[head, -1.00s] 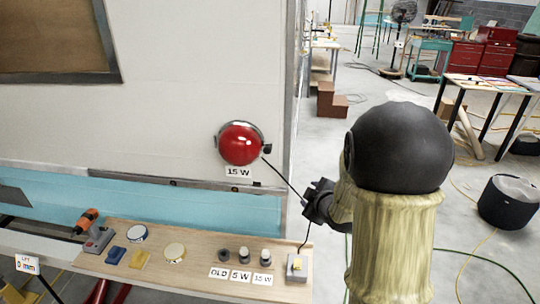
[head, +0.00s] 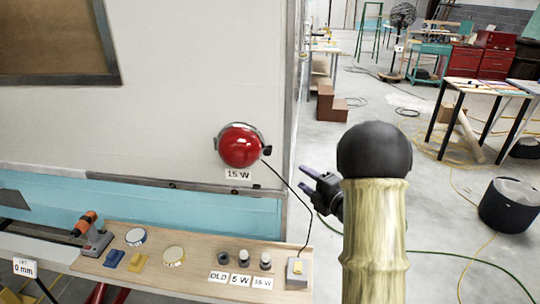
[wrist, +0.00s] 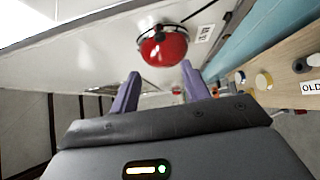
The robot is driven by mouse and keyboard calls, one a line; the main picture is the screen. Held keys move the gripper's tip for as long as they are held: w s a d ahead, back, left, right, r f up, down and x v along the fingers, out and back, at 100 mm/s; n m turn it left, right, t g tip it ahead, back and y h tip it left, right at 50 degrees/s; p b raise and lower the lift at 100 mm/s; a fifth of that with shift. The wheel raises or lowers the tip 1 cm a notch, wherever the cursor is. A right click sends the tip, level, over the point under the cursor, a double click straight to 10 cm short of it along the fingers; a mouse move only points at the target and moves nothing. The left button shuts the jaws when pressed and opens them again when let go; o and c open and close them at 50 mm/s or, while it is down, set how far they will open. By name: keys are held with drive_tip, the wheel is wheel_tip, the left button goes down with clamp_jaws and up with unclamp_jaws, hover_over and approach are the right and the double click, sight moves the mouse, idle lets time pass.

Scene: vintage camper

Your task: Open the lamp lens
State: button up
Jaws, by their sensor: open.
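The red lamp lens (head: 239,146) is a round dome in a dark rim on the white camper wall, above a "15 W" label (head: 238,174). It looks closed. The lens also shows in the wrist view (wrist: 163,48), beyond my fingertips and between them. My gripper (head: 308,180) is to the right of the lamp and a little lower in the head view, apart from it. In the wrist view its two purple fingers (wrist: 160,80) are spread with nothing between them. My arm hides part of the gripper's base in the head view.
A wooden shelf (head: 200,280) below the lamp holds an orange drill (head: 86,224), tape rolls, blue and yellow pieces, and small bulbs by "OLD", "5 W" and "15 W" cards. A black cord runs from the lamp to a switch box (head: 297,271).

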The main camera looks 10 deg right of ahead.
sight(268, 154)
drive_tip(key=p+x, duration=0.5)
drive_tip(key=x, duration=1.1)
drive_tip(key=shift+w+a+p, duration=0.3)
drive_tip(key=shift+w+p, duration=0.05)
drive_tip(key=shift+w, duration=0.2)
clamp_jaws()
